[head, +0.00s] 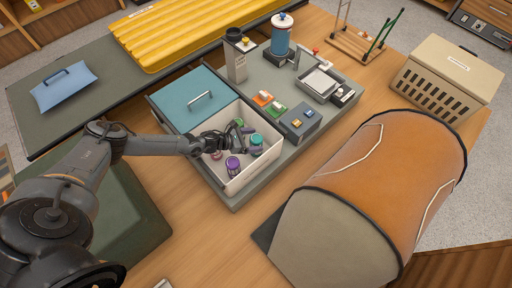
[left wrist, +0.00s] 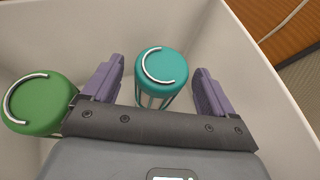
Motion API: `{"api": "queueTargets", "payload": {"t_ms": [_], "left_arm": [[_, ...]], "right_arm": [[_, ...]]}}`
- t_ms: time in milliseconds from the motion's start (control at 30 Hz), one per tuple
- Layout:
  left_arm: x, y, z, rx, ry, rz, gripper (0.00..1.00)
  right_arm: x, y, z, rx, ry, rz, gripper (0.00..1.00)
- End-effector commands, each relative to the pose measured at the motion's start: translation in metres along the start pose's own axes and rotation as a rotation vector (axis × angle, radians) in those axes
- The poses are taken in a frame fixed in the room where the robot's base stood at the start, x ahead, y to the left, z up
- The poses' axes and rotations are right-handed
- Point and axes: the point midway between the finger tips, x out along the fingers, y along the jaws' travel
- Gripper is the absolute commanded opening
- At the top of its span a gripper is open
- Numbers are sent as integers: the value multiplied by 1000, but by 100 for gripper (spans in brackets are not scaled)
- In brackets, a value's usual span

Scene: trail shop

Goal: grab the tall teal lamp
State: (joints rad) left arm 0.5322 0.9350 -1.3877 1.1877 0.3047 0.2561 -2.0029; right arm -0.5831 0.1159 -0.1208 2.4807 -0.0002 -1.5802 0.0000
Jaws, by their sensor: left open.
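The teal lamp (head: 256,143) stands in the white open compartment of the bin (head: 238,184), near its right wall. In the left wrist view the teal lamp (left wrist: 162,72) has a round top with a wire handle and sits between my open fingers, a little beyond the tips. My left gripper (head: 241,141) reaches down into the bin; it is open and also fills the lower left wrist view (left wrist: 160,90). A green lamp (left wrist: 38,102) stands just left of the fingers. A purple lamp (head: 233,166) stands near the bin's front corner. My right gripper is not in view.
The bin's teal lid (head: 195,98) covers its back part. Bin walls stand close around the lamps. A large orange roll (head: 385,170) lies on the table at right.

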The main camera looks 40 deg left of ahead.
Motion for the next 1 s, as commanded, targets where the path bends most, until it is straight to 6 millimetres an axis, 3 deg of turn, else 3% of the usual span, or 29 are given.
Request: {"api": "queueTargets", "payload": {"t_ms": [100, 367, 900, 1000], "left_arm": [[14, 0, -1, 0, -1, 1, 87], [15, 0, 0, 0, 1, 0, 87], [15, 0, 0, -1, 0, 0, 6], [15, 0, 1, 0, -2, 0, 2]], "right_arm": [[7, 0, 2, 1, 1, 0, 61], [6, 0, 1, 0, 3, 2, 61], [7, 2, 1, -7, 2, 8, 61], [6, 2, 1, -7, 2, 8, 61]]}}
